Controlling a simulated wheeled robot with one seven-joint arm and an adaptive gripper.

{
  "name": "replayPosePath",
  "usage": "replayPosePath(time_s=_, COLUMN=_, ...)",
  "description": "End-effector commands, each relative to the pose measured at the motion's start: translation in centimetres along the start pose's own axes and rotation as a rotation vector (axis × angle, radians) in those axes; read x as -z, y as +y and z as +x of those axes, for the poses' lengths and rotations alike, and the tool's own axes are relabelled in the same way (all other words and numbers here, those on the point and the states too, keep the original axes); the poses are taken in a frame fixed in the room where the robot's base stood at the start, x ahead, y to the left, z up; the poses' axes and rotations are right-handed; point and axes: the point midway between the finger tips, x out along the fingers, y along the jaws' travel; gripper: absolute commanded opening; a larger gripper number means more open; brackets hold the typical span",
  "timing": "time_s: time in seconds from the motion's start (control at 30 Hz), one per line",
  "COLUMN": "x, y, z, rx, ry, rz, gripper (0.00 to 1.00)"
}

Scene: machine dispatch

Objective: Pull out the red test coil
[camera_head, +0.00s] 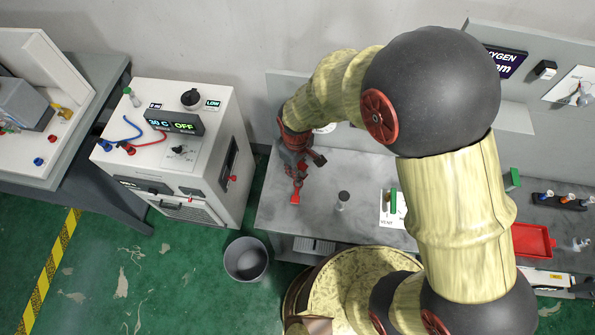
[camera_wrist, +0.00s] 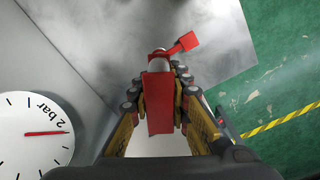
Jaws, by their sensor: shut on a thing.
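The red test coil shows in the wrist view as a red block (camera_wrist: 160,103) between my fingers, with a pale rounded part and a red tab beyond it. In the head view its red end (camera_head: 295,197) sticks out below my gripper (camera_head: 296,178), over the left part of the grey bench (camera_head: 270,222). My gripper (camera_wrist: 161,92) is shut on it, with a finger on each side. The coil's middle is partly hidden by the fingers. I cannot tell whether its far end touches the bench.
A white machine (camera_head: 215,165) with a display reading 30 C OFF stands left of the bench. A grey bin (camera_head: 246,260) stands on the floor. A small dark-capped vial (camera_head: 343,201), a green item (camera_head: 393,200) and a red tray (camera_head: 533,241) are further right. A gauge (camera_wrist: 35,135) is near my wrist.

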Motion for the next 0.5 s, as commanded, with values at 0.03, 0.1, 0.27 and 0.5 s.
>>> replayPosePath(time_s=0.03, x=0.0, y=0.0, z=-0.3, rx=0.000, ry=0.000, rz=0.000, gripper=0.00)
replayPosePath(time_s=0.1, x=0.0, y=0.0, z=-0.6, rx=0.000, ry=0.000, rz=0.000, gripper=0.00)
replayPosePath(time_s=0.27, x=0.0, y=0.0, z=-1.1, rx=0.000, ry=0.000, rz=0.000, gripper=0.00)
replayPosePath(time_s=0.5, x=0.0, y=0.0, z=-2.0, rx=0.000, ry=0.001, rz=0.000, gripper=0.00)
